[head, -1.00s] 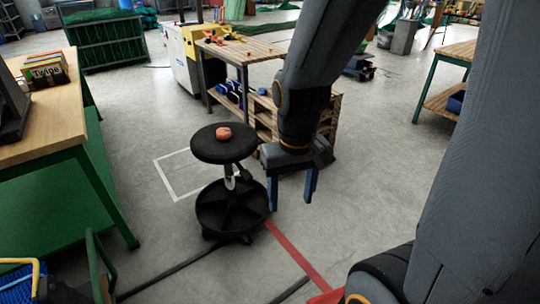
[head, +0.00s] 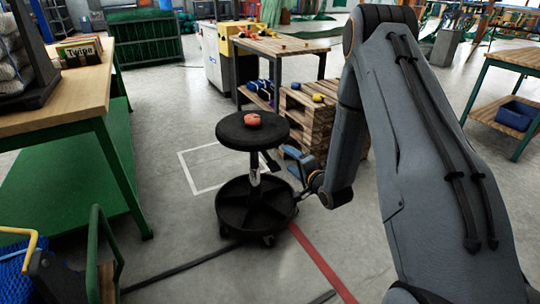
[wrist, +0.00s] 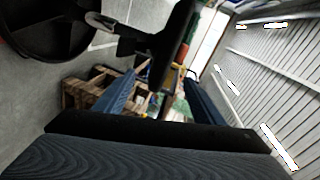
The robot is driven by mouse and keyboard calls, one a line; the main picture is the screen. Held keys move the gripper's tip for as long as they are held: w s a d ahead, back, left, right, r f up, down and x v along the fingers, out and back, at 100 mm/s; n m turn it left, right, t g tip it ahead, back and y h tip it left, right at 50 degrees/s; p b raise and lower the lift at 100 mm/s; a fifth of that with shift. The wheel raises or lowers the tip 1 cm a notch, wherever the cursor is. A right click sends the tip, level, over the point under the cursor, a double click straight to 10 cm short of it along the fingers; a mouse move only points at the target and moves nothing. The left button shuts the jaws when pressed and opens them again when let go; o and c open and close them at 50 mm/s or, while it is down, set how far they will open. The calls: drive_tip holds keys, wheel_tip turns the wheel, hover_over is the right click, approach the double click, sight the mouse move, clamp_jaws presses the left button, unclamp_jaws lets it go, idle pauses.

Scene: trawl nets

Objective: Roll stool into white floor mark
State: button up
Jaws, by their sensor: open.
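The black round stool (head: 252,132) stands upright, its wheeled base (head: 240,212) at the near right edge of the white floor mark (head: 186,175), a square outline. The stool hides the mark's right part. A reddish round object (head: 252,120) rests on the seat. My gripper (head: 300,162) is just right of the stool, below seat height. In the wrist view the gripper (wrist: 158,92) is open, and the dark seat (wrist: 176,55), seen edge-on, shows between its fingers. I cannot tell whether they touch it. The stool base (wrist: 45,30) is at upper left.
A red floor stripe (head: 318,258) and a dark strip (head: 185,268) run near the stool. A green-legged table (head: 75,105) stands left and a wooden pallet stack (head: 308,115) behind. Clear floor lies left of and behind the mark.

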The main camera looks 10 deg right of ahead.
sight(270, 147)
drive_tip(key=w+a+f+b, duration=0.1)
drive_tip(key=w+b, duration=0.1)
drive_tip(key=w, duration=0.2)
drive_tip(key=w+a+m+t+b, duration=0.1)
drive_tip(key=w+a+b, duration=0.1)
drive_tip(key=w, duration=0.3)
drive_tip(key=w+a+f+t+y+b, duration=0.1)
drive_tip(key=w+b, duration=0.3)
drive_tip(key=shift+w+a+f+m, duration=0.3)
drive_tip(key=shift+w+a+m, duration=0.05)
drive_tip(key=shift+m, duration=0.05)
drive_tip(key=shift+x, duration=0.8)
drive_tip(key=shift+r, duration=0.1)
clamp_jaws()
drive_tip(key=shift+d, duration=0.1)
